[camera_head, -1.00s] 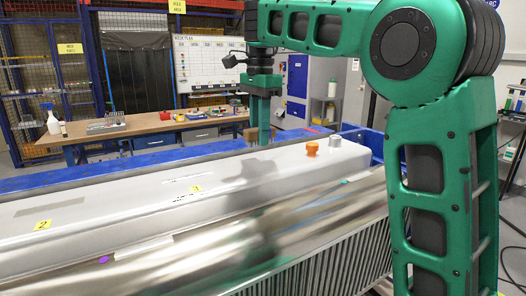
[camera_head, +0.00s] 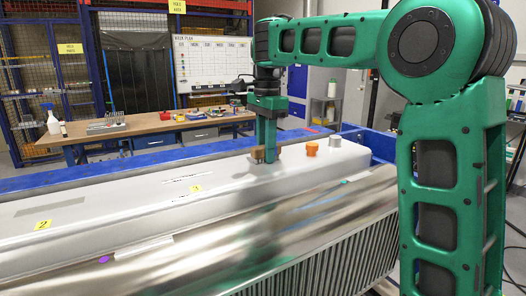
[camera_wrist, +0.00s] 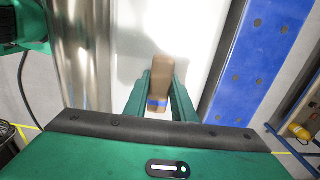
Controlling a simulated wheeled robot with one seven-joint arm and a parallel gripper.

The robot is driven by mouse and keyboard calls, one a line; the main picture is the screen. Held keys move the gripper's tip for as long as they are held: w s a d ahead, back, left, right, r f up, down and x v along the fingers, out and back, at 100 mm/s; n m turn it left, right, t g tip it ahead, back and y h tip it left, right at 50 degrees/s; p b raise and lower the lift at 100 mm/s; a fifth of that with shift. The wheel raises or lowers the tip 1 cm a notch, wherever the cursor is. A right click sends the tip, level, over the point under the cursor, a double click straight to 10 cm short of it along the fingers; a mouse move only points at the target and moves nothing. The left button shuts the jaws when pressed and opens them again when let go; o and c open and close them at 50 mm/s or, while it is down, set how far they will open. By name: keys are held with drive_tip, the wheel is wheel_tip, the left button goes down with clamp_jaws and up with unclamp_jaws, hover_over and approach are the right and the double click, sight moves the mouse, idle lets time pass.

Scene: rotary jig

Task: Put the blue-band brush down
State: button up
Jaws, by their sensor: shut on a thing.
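The blue-band brush (camera_wrist: 158,82) is a brown block with a blue band near its lower end in the wrist view. My gripper (camera_wrist: 160,95) is shut on it, with a green finger on each side. In the head view my gripper (camera_head: 266,155) points down over the white top (camera_head: 120,193) of the long machine, and the brush (camera_head: 257,155) shows as a small brown piece at the fingertips. The brush is at or just above the white surface; I cannot tell whether it touches.
A shiny metal roller (camera_head: 200,225) lies in front. A blue rail (camera_head: 100,170) runs behind. The white top to the left is mostly clear, with yellow number tags.

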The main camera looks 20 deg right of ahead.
drive_tip(key=shift+f, duration=0.1)
drive_tip(key=o, duration=1)
drive_tip(key=shift+d+r, duration=0.1)
drive_tip(key=shift+r, duration=6)
